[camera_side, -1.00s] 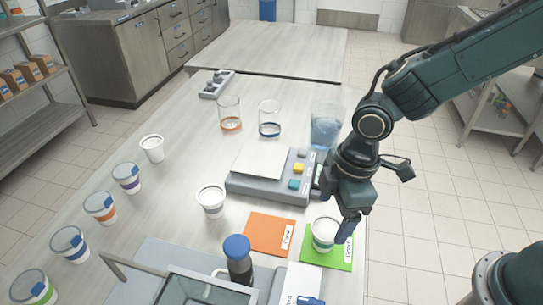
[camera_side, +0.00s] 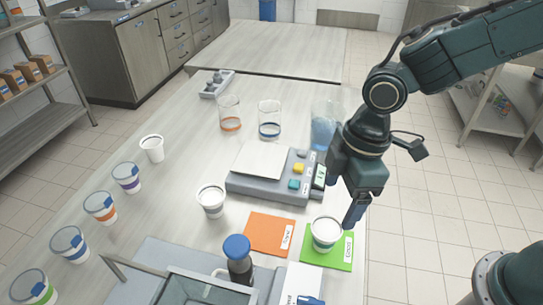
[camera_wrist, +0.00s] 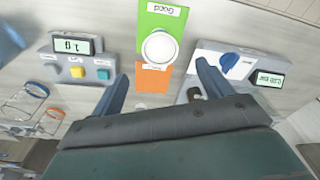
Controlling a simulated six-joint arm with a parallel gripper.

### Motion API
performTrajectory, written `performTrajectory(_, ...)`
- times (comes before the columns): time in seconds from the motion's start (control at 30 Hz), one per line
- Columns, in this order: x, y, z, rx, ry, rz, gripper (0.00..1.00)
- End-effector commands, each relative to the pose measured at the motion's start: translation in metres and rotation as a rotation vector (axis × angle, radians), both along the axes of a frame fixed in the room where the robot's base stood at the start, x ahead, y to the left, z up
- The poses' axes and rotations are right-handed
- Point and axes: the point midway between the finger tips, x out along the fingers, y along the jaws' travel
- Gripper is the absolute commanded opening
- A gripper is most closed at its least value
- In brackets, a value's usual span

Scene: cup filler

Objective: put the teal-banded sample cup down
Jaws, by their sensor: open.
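In the wrist view the cup (camera_wrist: 159,46) shows from above, resting on the green card (camera_wrist: 160,20). My gripper (camera_side: 357,212) is open and empty, slightly above and right of the cup. In the wrist view my two fingers are spread wide, with the cup ahead of the gap between the fingertips (camera_wrist: 160,76), apart from both.
An orange card (camera_side: 268,233) lies left of the green one. A scale (camera_side: 262,172), a blue-capped bottle (camera_side: 238,260) and a white cup (camera_side: 211,202) stand nearby. Glass beakers (camera_side: 269,120) are behind the scale. Several banded cups (camera_side: 100,207) line the left edge.

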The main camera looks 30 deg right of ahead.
Motion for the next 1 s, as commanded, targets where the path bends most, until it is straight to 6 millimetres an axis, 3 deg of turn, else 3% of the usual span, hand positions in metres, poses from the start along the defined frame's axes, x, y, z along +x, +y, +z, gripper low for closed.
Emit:
performTrajectory(0.17,0.000,-0.004,0.004,0.002,-0.005,-0.016,0.79)
performTrajectory(0.37,-0.001,-0.024,0.023,0.017,-0.033,-0.110,0.79)
performTrajectory(0.67,-0.016,-0.083,0.071,0.063,-0.112,-0.396,0.79)
performTrajectory(1.0,-0.057,-0.147,0.111,0.129,-0.210,-0.756,0.79)
